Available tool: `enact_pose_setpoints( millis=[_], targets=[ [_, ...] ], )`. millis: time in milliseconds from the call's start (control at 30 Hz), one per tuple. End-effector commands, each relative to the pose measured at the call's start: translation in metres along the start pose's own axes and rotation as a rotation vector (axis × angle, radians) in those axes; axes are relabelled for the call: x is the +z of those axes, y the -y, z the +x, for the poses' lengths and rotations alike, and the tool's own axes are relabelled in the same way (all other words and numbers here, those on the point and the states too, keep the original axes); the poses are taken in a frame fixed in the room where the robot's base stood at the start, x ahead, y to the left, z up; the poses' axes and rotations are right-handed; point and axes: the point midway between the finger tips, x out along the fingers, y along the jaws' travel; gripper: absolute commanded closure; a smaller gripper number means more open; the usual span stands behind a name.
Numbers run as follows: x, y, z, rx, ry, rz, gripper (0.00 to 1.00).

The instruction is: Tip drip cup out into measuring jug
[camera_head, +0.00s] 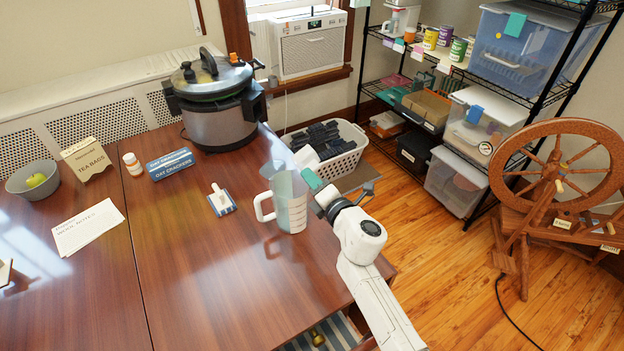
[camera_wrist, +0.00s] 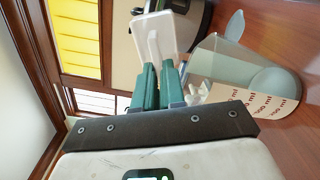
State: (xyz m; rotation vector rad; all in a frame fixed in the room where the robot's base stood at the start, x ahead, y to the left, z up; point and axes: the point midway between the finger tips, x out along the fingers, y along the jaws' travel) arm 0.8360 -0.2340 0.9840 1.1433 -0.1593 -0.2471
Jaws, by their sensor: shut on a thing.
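My gripper (camera_head: 308,174) has green fingers and is shut on the drip cup (camera_head: 306,157), a small pale cup. The cup is held just above and beside the rim of the measuring jug. In the wrist view the cup (camera_wrist: 155,36) sits at the tips of the closed fingers (camera_wrist: 158,68), seemingly tilted. Its contents cannot be made out. The measuring jug (camera_head: 291,205) is clear with a white handle and stands upright near the table's right edge. Its red ml marks show in the wrist view (camera_wrist: 235,72), right of the fingers.
A pressure cooker (camera_head: 217,110) stands at the table's back. A striped coaster with a white item (camera_head: 221,202), an oat crackers box (camera_head: 170,164), a white bottle (camera_head: 132,164), papers (camera_head: 88,227) and a grey bowl (camera_head: 33,180) lie left. The table's front middle is clear.

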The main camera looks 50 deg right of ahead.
Motion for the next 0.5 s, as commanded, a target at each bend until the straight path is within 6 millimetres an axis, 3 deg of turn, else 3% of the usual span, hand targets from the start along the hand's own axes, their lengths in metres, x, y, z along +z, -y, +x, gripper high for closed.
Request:
enact_pose_setpoints(
  millis=[133, 500],
  targets=[
    [-0.0031, -0.0004, 0.0, 0.001, 0.0, -0.112, 1.0],
    [-0.0059, 0.0, 0.0, 0.001, 0.0, -0.209, 1.0]
  ],
)
